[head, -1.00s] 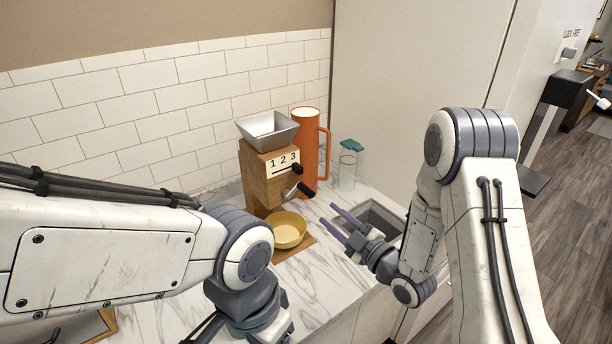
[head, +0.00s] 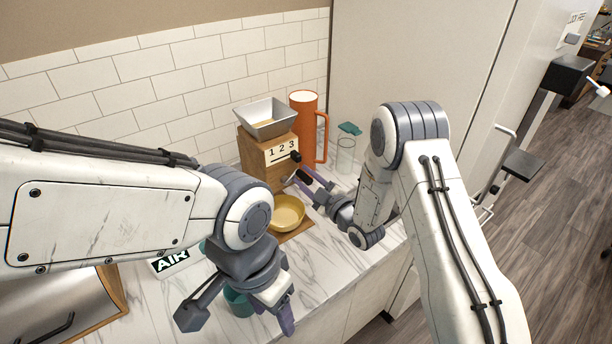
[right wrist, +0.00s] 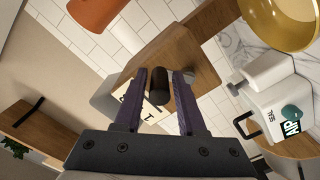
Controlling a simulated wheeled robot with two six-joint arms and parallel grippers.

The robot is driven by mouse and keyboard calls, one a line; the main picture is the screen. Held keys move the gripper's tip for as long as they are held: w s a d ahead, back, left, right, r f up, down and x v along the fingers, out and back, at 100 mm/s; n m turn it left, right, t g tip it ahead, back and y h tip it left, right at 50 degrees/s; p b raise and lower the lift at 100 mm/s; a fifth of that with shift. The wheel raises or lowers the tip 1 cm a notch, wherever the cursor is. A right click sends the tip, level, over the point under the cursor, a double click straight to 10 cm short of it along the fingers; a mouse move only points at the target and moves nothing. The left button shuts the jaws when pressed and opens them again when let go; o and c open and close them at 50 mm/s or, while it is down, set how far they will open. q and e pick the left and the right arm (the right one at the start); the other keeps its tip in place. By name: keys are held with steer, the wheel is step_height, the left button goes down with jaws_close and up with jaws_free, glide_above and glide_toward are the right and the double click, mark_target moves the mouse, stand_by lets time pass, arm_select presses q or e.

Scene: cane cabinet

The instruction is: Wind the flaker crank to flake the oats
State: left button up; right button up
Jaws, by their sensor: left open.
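The flaker (head: 258,158) is a wooden box with a plate marked 1 2 3, standing on the counter against the tiled wall. A metal hopper (head: 266,112) with something pale inside sits on top. Its crank has a dark grip (head: 303,177), also seen in the right wrist view (right wrist: 158,84). A yellow bowl (head: 288,212) stands below the front. My right gripper (head: 311,183) is open at the crank; in its wrist view the dark grip shows between the purple fingers (right wrist: 159,98), with gaps beside it. My left gripper (head: 238,316) is open and empty, low over the counter's front.
An orange pitcher (head: 305,135) and a glass jar with a teal lid (head: 346,152) stand right of the flaker. A tall cabinet (head: 420,60) rises at right.

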jaws_close()
steer(key=shift+d+f+m+b, duration=0.15)
steer(key=shift+f+m+b, duration=0.45)
steer(key=shift+b, duration=0.6)
steer(key=shift+s+a+f+m+b, duration=0.1)
steer(key=shift+f+m+b, duration=0.6)
steer(key=shift+m+b, duration=1.35)
steer(key=shift+s+a+f+m+b, duration=0.15)
steer(key=shift+f+m+b, duration=0.5)
steer(key=shift+m+b, duration=1.45)
steer(key=shift+w+a+f+m+b, duration=0.1)
steer(key=shift+f+m+b, duration=0.9)
steer(key=shift+m, duration=1.75)
steer(key=shift+r+b, duration=0.3)
steer(key=shift+b, duration=0.05)
jaws_free()
